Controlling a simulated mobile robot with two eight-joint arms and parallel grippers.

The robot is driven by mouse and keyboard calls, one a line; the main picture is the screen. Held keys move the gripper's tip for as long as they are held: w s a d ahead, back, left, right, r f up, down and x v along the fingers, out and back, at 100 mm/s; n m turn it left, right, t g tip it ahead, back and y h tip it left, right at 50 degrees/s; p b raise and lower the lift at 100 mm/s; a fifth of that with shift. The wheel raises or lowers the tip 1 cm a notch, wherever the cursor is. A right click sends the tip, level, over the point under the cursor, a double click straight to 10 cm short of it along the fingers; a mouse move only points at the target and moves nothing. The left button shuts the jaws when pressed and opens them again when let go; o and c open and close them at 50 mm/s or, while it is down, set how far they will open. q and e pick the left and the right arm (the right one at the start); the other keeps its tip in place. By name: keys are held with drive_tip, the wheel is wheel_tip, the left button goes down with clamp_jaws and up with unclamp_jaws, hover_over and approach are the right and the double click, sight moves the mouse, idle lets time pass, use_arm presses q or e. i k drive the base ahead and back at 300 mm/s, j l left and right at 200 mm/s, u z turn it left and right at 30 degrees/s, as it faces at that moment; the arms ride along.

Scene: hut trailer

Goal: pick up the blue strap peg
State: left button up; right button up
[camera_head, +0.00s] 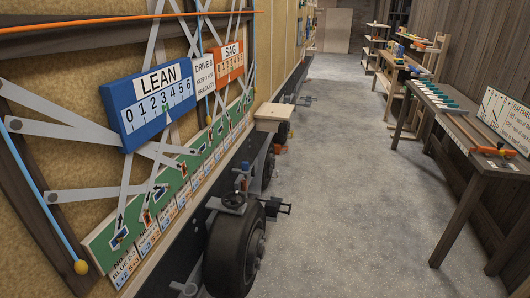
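No blue strap peg can be told for certain in the head view. On the wall at the left, small blue and orange pieces sit in dark slots along a slanted green board (103,245); they are too small to name surely. Grey straps (95,194) run across the wall above and onto this board. A small blue piece (245,165) also shows above the trailer wheel, near an orange one. Neither of my grippers is in view.
A blue LEAN scale (150,104) and an orange SAG scale (229,64) are on the wall. A wheel (234,250) and clamp stick out below. A bench (468,140) with several coloured blocks and shelves (410,75) line the right. The grey floor (345,190) between is clear.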

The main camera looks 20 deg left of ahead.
sight(245, 170)
drive_tip(key=i, duration=1.7)
drive_tip(key=i+l+u, duration=0.1)
drive_tip(key=i, duration=1.55)
drive_tip(key=i+u, duration=0.1)
drive_tip(key=u, duration=0.65)
drive_tip(key=i+l+u, duration=0.1)
drive_tip(key=u, duration=0.3)
drive_tip(key=l+u, duration=0.1)
drive_tip(key=u, duration=2.8)
drive_tip(key=l, duration=0.1)
